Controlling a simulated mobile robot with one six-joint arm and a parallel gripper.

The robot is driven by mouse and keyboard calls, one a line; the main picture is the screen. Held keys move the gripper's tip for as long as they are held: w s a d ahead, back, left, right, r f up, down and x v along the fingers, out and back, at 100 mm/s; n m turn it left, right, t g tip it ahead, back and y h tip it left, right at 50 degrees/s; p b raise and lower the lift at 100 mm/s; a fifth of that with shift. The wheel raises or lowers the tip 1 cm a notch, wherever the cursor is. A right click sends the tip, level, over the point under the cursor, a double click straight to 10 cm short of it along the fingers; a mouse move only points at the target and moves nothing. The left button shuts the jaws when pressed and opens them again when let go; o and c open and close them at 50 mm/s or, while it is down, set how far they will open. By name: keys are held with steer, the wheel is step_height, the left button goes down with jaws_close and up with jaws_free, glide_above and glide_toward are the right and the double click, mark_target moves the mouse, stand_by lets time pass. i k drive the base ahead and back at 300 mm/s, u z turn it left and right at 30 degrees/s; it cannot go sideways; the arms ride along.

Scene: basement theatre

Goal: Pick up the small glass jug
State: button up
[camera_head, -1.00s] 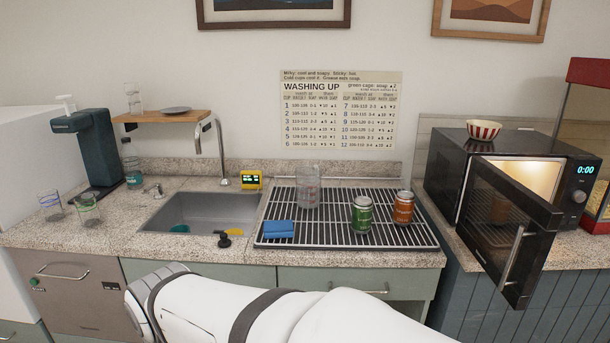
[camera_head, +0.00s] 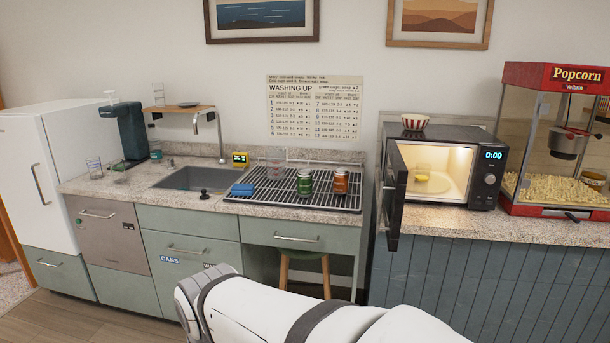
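A clear glass vessel with faint red markings (camera_head: 277,163), which looks like the small glass jug, stands upright at the back of the drying rack (camera_head: 232,203). It is partly see-through, and I cannot make out a handle or spout. Another small glass-like vessel with a yellowish tint (camera_head: 423,172) stands inside the lit microwave (camera_head: 458,203). I cannot tell its exact kind. A white link of my arm crosses the bottom of the view. My gripper is out of view.
The sink (camera_head: 190,179) lies further left. The microwave door (camera_head: 396,195) stands open, jutting forward. A stool (camera_head: 304,257) stands under the counter.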

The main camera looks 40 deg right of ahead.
mark_target(422, 172)
steer(key=u, duration=0.05)
steer(key=k, duration=0.85)
steer(key=z, duration=1.7)
steer(key=i, duration=1)
steer(key=z, duration=0.05)
